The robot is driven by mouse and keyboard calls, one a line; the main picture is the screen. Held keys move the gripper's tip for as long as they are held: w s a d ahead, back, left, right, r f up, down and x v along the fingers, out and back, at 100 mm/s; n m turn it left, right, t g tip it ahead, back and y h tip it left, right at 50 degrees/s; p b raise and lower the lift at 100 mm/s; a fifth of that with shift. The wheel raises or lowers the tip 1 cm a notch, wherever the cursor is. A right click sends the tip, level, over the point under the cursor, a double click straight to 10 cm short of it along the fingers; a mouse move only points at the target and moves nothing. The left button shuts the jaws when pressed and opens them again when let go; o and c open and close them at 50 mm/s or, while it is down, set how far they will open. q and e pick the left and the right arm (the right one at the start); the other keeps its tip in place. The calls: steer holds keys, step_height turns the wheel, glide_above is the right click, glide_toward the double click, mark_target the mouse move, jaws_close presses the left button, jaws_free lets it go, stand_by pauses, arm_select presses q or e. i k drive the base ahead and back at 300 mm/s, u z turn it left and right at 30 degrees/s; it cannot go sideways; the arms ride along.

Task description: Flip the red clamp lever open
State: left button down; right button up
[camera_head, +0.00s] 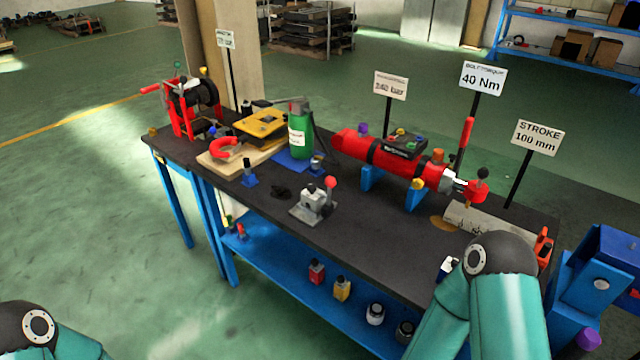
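A red upright lever (466,142) stands behind the right half of the red hydraulic cylinder (390,160). A small grey clamp-like device (315,203) with a red ball knob (330,182) sits near the middle of the black bench top. I cannot tell for sure which of these is the clamp lever. My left arm shows only as a joint at the bottom left corner, and its gripper is out of view. My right arm rises at the lower right in front of the bench and hides part of its front edge; its gripper does not show.
The lower blue shelf (285,268) holds several small bottles. A blue machine (590,285) stands at right.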

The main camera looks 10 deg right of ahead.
mark_target(330, 181)
steer(key=i, duration=0.85)
steer(key=u, duration=0.05)
